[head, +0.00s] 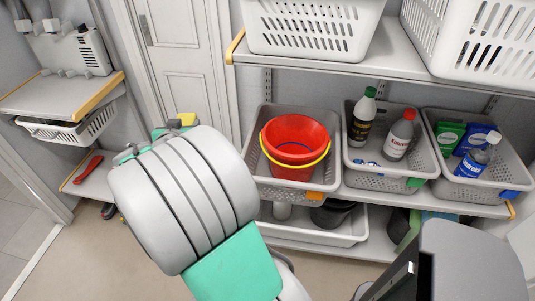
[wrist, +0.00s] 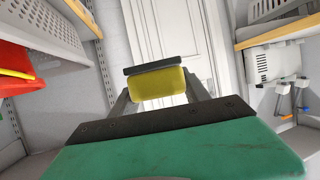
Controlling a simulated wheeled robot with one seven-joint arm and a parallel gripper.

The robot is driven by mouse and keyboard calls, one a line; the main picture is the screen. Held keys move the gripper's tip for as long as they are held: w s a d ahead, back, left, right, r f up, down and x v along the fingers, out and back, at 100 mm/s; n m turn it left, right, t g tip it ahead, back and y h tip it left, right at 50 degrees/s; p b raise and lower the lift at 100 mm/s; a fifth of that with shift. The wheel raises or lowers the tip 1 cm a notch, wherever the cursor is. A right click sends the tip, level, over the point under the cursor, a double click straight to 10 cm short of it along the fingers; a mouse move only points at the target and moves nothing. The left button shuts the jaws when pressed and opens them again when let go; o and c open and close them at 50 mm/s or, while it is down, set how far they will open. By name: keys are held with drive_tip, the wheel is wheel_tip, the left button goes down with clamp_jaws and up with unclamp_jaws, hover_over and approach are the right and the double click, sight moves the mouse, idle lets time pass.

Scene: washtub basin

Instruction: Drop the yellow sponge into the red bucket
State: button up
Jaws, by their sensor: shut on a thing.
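The yellow sponge (wrist: 157,84) is held between the jaws of my gripper (wrist: 156,78) in the wrist view. In the head view a small part of the sponge (head: 186,119) shows above my arm, and the arm hides most of the gripper. The red bucket (head: 295,141) with a yellow handle stands upright in a grey basket on the shelf, to the right of my gripper. A part of the bucket (wrist: 18,72) also shows at the left edge of the wrist view. The sponge is in the air, apart from the bucket.
The bucket's grey basket (head: 254,141) is beside baskets with bottles (head: 399,135) and boxes (head: 450,136). An upper shelf (head: 340,62) with white baskets (head: 310,29) overhangs them. A door (head: 184,50) stands behind my arm. A side shelf (head: 95,100) is at left.

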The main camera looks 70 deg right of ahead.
drive_tip(key=s+d+r+m+g, duration=0.1)
drive_tip(key=s+d+m+g, duration=0.35)
drive_tip(key=s, duration=0.55)
drive_tip(key=s+d+r+m+g+y, duration=0.1)
drive_tip(key=s+d+m+g, duration=0.4)
drive_tip(key=s, duration=0.6)
drive_tip(key=s+d+r+m+g, duration=0.1)
drive_tip(key=s+d+m+g, duration=0.4)
drive_tip(key=s, duration=0.5)
wheel_tip(320, 180, down, 6)
drive_tip(key=d+n+b, duration=0.1)
drive_tip(key=b, duration=0.1)
drive_tip(key=shift+d+n, duration=0.15)
drive_tip(key=shift+n, duration=0.2)
drive_tip(key=o, duration=1.4)
drive_tip(key=shift+w, duration=0.1)
drive_tip(key=shift+w, duration=0.1)
drive_tip(key=v, duration=0.7)
drive_tip(key=shift+w+a+r, duration=0.15)
drive_tip(key=shift+a+r, duration=0.1)
drive_tip(key=shift+r, duration=0.05)
